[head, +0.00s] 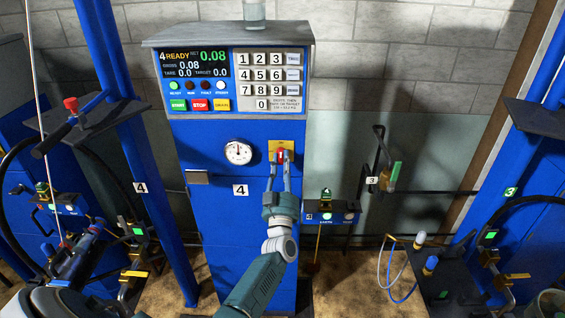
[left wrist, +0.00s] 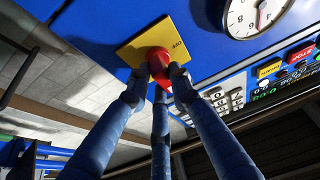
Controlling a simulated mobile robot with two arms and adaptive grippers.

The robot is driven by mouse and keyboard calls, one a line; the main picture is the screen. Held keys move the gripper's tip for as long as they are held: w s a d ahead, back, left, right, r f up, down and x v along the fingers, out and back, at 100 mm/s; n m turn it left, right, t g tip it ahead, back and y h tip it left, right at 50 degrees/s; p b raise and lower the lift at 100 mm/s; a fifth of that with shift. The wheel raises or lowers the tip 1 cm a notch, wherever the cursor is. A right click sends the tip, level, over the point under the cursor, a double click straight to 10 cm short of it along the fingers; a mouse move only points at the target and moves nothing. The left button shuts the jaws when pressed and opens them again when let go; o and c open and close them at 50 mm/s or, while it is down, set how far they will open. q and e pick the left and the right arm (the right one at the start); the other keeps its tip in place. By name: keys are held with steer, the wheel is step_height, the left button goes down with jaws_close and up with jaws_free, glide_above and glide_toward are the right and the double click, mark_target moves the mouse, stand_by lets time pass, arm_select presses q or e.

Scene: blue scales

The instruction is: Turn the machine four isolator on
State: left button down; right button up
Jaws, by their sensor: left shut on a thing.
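The blue machine four cabinet (head: 220,222) stands in the middle of the head view, with a "4" label on its front. Its isolator is a red knob (head: 281,155) on a yellow plate (head: 289,146), right of the round gauge. My left gripper (head: 280,166) is shut on the red knob, with its fingers reaching up to it. In the left wrist view the fingers (left wrist: 160,78) close around the red knob (left wrist: 151,62) on the yellow plate (left wrist: 168,36). The fingers partly hide the knob, and I cannot tell its on or off position. My right gripper is not in view.
Above, the display (head: 194,64) is lit and reads "4 READY" and net 0.08. The keypad (head: 267,75) and coloured buttons sit beside and below it. Blue posts (head: 122,120) and hose equipment stand left, with another blue station at right. A lever (head: 388,165) is on the wall.

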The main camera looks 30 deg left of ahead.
arm_select(q)
steer(key=shift+f, duration=0.2)
steer(key=c, duration=1.5)
jaws_free()
steer(key=shift+r, duration=0.1)
steer(key=shift+c, duration=0.2)
steer(key=v, duration=1.2)
